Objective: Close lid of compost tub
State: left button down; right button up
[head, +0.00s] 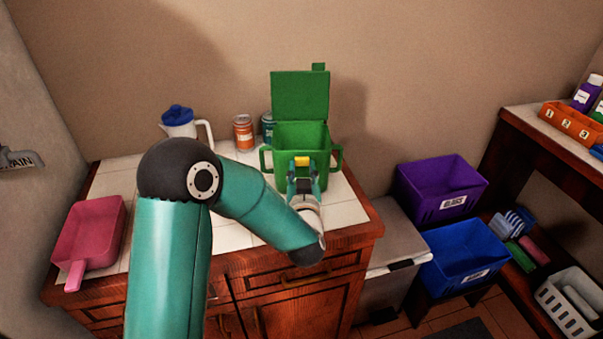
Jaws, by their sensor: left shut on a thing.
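The green compost tub (287,136) stands on the tiled counter near its right end, with a handle on each side. Its square green lid (300,95) stands upright at the back of the tub, with a small tab on its top edge. The tub is open. My left gripper (303,172) is at the front of the tub, its fingers pointing at it. It is shut on a small yellow piece (302,161) at the tub's front; I cannot tell whether this piece belongs to the tub. My right gripper is not in view.
A white jug with a blue lid (180,124) and two cans (243,133) stand left of the tub. A pink dustpan-like scoop (95,233) lies at the counter's left. Purple (440,186) and blue (466,254) bins stand right of the counter. The space above the tub looks clear.

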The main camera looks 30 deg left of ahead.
pick_arm(q)
jog(key=c, duration=0.7)
grip_release()
jog(key=v, duration=1.2)
